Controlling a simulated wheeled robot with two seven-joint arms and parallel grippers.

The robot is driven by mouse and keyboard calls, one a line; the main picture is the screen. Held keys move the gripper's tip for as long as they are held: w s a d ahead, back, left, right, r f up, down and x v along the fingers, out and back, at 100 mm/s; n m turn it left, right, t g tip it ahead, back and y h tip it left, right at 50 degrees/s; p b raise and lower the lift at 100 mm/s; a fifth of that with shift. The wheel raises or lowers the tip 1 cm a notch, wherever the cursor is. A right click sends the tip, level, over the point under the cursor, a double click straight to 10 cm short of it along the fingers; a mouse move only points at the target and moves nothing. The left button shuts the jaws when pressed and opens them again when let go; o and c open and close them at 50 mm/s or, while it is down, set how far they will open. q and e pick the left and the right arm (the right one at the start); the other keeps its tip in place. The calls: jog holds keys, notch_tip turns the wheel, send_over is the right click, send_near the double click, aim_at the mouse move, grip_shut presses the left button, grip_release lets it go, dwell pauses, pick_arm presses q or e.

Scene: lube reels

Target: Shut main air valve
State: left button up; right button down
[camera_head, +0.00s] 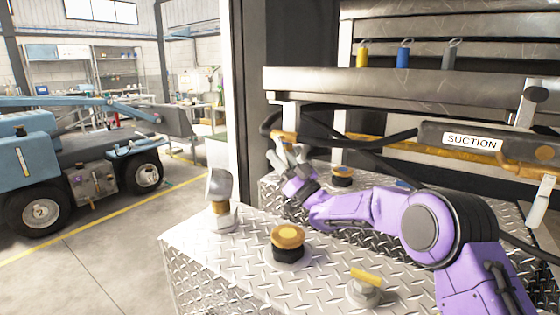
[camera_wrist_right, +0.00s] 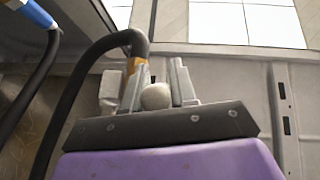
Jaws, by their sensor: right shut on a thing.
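My right gripper (camera_head: 283,155) reaches to the back edge of the tread-plate deck, at the left end of the reel frame. In the right wrist view, its two grey fingers (camera_wrist_right: 157,84) stand on either side of a rounded grey knob (camera_wrist_right: 156,96) and are shut on it. I take this for the main air valve's handle, but no label shows. A black hose (camera_wrist_right: 90,70) with an orange fitting (camera_wrist_right: 134,65) runs just behind the fingers. In the head view, the gripper hides most of the valve. My left gripper is in neither view.
Yellow-topped caps (camera_head: 288,236) (camera_head: 343,171), a yellow-handled fitting (camera_head: 366,285) and a grey upright fitting (camera_head: 220,190) stand on the deck (camera_head: 215,262). A SUCTION-labelled tube (camera_head: 472,140) crosses at right. A blue vehicle (camera_head: 75,165) stands on the floor at left.

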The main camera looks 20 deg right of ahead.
jog(key=c, duration=1)
grip_release()
jog(key=s+d+f+b, duration=0.1)
jog(key=s+d, duration=0.3)
jog(key=s, duration=0.3)
jog(key=s+d+f+b, duration=0.2)
jog(key=s+d, duration=0.2)
jog(key=s, duration=0.3)
jog(key=shift+b, duration=0.3)
